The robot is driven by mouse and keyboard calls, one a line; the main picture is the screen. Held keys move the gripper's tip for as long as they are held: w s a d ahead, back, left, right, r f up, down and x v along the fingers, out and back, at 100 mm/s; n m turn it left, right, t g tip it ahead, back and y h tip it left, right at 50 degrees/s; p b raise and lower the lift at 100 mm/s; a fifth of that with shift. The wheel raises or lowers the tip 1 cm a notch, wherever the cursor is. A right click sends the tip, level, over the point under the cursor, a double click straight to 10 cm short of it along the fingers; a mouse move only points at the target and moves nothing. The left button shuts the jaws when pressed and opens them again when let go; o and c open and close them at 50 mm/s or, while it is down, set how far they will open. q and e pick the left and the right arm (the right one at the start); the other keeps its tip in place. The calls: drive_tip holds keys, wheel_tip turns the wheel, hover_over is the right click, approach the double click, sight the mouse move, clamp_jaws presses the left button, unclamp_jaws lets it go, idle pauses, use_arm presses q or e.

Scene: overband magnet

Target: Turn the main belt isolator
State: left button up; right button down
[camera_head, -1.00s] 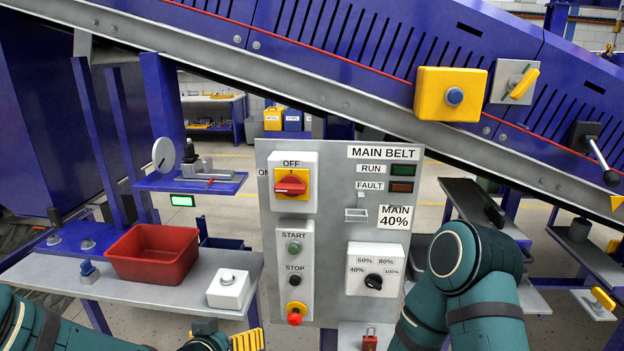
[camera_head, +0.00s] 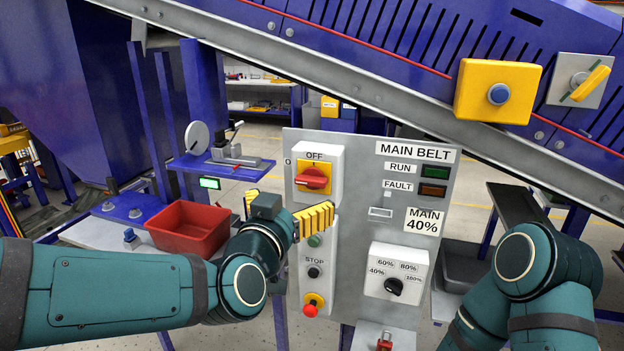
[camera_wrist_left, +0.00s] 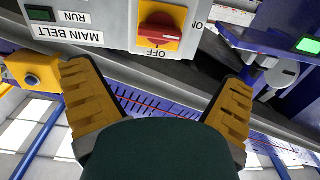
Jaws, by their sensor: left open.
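The main belt isolator (camera_head: 313,178) is a red rotary handle on a yellow plate in a white box, on the upper left of the grey MAIN BELT panel (camera_head: 345,145). The handle lies roughly level, under the OFF label. My left gripper (camera_head: 284,208) is open and empty, below and slightly left of the isolator, apart from it. In the left wrist view the isolator (camera_wrist_left: 161,30) shows upside down at the top, beyond the gap between the yellow fingers (camera_wrist_left: 160,100). My right arm shows at the lower right; its gripper is out of view.
Below the isolator are a green start button (camera_head: 314,240), a black stop button (camera_head: 313,272) and a red emergency stop (camera_head: 310,309). A speed knob (camera_head: 394,286) sits at the lower right. A red bin (camera_head: 190,228) stands left, behind my left arm. The conveyor frame (camera_head: 400,110) slopes above the panel.

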sight(309, 180)
use_arm(q)
drive_tip(key=x, duration=1)
drive_tip(key=shift+f, duration=0.1)
drive_tip(key=c, duration=1.2)
